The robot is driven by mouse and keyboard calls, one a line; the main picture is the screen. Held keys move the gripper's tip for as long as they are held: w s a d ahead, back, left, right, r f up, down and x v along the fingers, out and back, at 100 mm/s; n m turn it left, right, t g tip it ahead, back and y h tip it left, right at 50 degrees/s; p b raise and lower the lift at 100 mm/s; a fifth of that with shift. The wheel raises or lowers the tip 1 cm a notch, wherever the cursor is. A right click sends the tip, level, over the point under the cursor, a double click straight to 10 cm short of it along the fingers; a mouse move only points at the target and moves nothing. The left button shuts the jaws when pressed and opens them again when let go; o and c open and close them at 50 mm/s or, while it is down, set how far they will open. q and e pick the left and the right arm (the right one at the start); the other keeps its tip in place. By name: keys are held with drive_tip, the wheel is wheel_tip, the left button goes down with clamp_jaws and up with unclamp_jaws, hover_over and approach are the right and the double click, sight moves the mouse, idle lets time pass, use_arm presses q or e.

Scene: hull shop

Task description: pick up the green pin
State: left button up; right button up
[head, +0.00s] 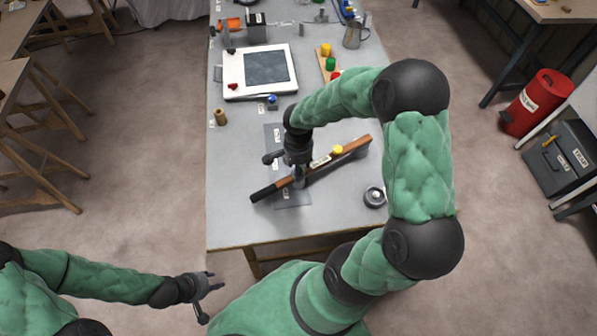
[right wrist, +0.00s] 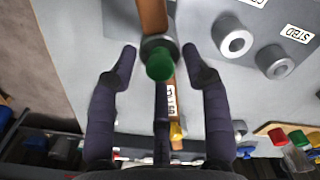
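In the right wrist view a green pin (right wrist: 160,65) stands in a grey metal collar (right wrist: 158,44) on a long brown bar (right wrist: 152,14). The fingers of my right gripper (head: 290,160) are spread around the pin, with a visible gap on both sides, and hold nothing. In the head view this gripper is above the bar (head: 355,144) and hides the pin. My left gripper (head: 206,290) is open and empty, off the table's front left corner.
A yellow knob (head: 338,149) sits on the bar. A grey round fitting (head: 374,197) stands to its right. The table's front left is bare.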

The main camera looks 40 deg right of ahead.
clamp_jaws()
wheel_tip(320, 180, up, 10)
drive_tip(key=p, duration=0.2)
idle(0.4)
